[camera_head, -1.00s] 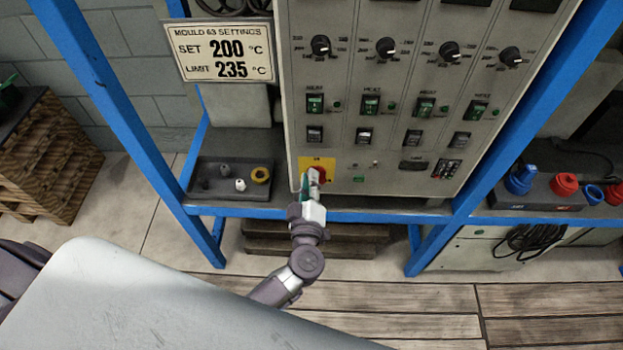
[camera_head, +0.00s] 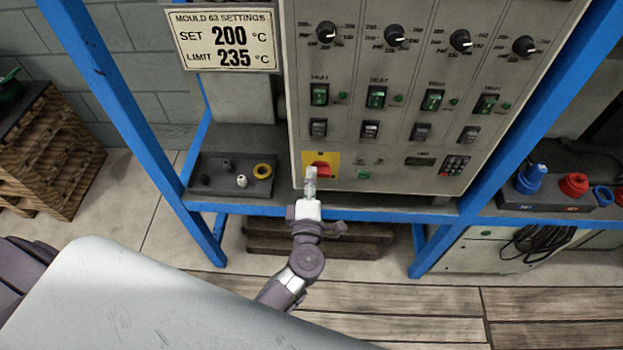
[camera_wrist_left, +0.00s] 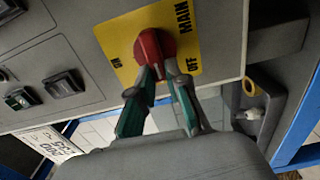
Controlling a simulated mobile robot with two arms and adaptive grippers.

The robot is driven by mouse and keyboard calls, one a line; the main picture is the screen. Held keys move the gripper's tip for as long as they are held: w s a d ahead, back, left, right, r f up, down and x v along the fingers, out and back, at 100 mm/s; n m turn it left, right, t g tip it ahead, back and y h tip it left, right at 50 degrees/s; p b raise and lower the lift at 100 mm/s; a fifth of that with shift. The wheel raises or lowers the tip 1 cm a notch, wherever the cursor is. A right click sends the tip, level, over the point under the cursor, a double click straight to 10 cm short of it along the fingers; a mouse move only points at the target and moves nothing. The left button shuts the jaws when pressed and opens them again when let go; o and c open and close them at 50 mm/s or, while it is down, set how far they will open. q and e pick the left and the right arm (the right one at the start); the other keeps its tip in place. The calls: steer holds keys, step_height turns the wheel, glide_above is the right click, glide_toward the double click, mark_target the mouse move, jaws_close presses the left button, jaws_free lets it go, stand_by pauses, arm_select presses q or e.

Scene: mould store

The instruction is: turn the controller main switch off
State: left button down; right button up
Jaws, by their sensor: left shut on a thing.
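The main switch is a red rotary handle (camera_head: 323,171) on a yellow plate (camera_head: 332,158) at the lower left of the grey controller panel. My left gripper (camera_head: 311,173) is at the handle and partly covers it. In the left wrist view, the two fingers (camera_wrist_left: 162,74) are closed on the red handle (camera_wrist_left: 154,48). The yellow plate (camera_wrist_left: 187,57) there carries the words MAIN, ON and OFF. The handle's lower end lies between the fingers, in the space between ON and OFF. My right gripper is not in view.
The controller panel (camera_head: 389,93) carries dials, green rocker switches and a keypad. A tray (camera_head: 204,188) with small parts stands left of it. Blue frame posts (camera_head: 121,119) flank the panel. A settings sign (camera_head: 223,40) hangs at upper left.

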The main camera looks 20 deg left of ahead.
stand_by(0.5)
arm_select(q)
steer(key=c, duration=1.1)
jaws_free()
steer(key=shift+a, duration=0.1)
steer(key=shift+c, duration=0.2)
steer(key=v, duration=1.2)
